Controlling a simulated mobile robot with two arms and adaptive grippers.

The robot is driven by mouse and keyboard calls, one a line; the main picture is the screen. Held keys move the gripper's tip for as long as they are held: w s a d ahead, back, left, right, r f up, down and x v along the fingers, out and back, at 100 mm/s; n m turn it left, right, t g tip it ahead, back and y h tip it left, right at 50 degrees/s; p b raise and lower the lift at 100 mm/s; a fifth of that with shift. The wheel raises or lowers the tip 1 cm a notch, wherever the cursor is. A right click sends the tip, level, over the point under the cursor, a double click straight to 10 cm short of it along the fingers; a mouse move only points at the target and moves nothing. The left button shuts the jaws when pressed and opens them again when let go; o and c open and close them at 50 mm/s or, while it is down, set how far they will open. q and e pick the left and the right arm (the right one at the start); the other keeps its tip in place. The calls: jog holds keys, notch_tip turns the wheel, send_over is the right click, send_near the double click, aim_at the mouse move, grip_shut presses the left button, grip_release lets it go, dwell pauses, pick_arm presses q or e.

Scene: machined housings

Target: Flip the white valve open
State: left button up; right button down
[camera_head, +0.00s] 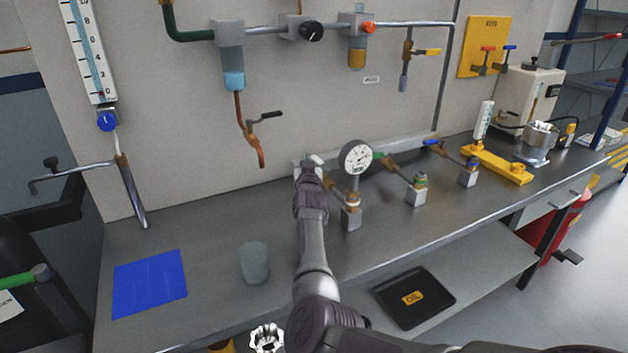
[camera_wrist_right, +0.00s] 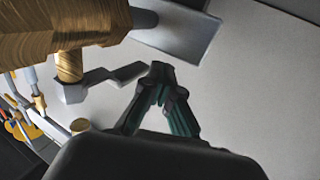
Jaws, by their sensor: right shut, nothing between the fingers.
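The white valve's pale handle (camera_head: 317,159) shows at the left end of the valve row on the bench, just behind my right gripper (camera_head: 311,171). Its brass body is partly hidden by my gripper and the gauge. In the right wrist view, a pale grey lever (camera_wrist_right: 128,72) beside a large brass fitting (camera_wrist_right: 60,28) lies just left of my right gripper's fingertips (camera_wrist_right: 158,72). The fingertips are together and empty. I cannot tell whether they touch the lever. My left gripper is not in view.
A round pressure gauge (camera_head: 357,157) stands close to the right of my gripper. Valves with green (camera_head: 384,156) and blue (camera_head: 432,143) handles are farther right. A grey cup (camera_head: 254,263) and a blue mat (camera_head: 150,283) are on the left bench, with bare surface between them.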

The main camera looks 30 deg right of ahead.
jog(key=shift+s, duration=0.1)
jog(key=v, duration=0.7)
jog(key=shift+s+a+r, duration=0.1)
jog(key=shift+s+r, duration=0.05)
dwell(0.5)
